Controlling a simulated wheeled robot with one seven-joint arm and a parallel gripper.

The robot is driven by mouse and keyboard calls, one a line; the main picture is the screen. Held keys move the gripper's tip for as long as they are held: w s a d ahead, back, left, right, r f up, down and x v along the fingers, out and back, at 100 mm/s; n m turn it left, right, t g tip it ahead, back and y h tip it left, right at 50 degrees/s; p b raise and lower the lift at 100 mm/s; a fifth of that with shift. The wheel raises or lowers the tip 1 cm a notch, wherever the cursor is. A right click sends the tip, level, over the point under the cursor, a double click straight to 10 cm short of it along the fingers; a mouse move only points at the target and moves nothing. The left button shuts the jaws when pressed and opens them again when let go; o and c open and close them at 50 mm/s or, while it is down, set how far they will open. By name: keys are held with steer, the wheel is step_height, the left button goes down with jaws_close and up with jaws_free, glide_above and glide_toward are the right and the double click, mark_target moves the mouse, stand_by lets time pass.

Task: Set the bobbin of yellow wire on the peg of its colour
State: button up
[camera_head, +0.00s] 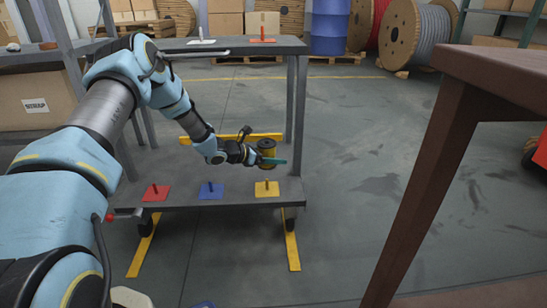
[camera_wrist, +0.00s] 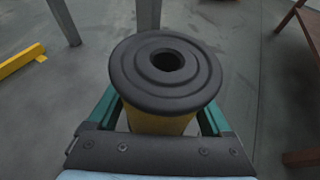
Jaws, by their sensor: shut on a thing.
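My gripper (camera_head: 256,157) is shut on the bobbin of yellow wire (camera_head: 267,150), which has dark flanges and is held upright. In the wrist view the bobbin's dark top flange and centre hole (camera_wrist: 165,68) show, with yellow wire (camera_wrist: 160,123) below between the green fingers. In the head view the bobbin is above and a little behind the yellow plate with its peg (camera_head: 267,188), apart from it. That plate is on the lower shelf at the right. The bobbin's lower end is hidden in the wrist view.
A red plate with a peg (camera_head: 156,192) and a blue plate with a peg (camera_head: 211,190) are on the same lower shelf (camera_head: 180,204). The upper shelf (camera_head: 228,48) holds a white and an orange plate. A post (camera_head: 299,115) stands right of the bobbin. A brown table (camera_head: 490,72) is at the right.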

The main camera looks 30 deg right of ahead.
steer(key=shift+r, duration=0.1)
steer(key=b, duration=0.3)
glide_above(273, 187)
steer(key=shift+w+d+f, duration=0.1)
steer(key=shift+d+f, duration=0.05)
steer(key=shift+f, duration=2.5)
steer(key=shift+f, duration=0.2)
steer(key=shift+f, duration=0.35)
steer(key=shift+f+b, duration=0.35)
steer(key=shift+f+b, duration=0.4)
steer(key=shift+f, duration=0.3)
steer(key=shift+f+b, duration=0.4)
steer(key=shift+f, duration=0.3)
steer(key=shift+f+b, duration=0.3)
steer(key=shift+f, duration=0.2)
steer(key=o, duration=1.6)
steer(key=shift+c, duration=0.2)
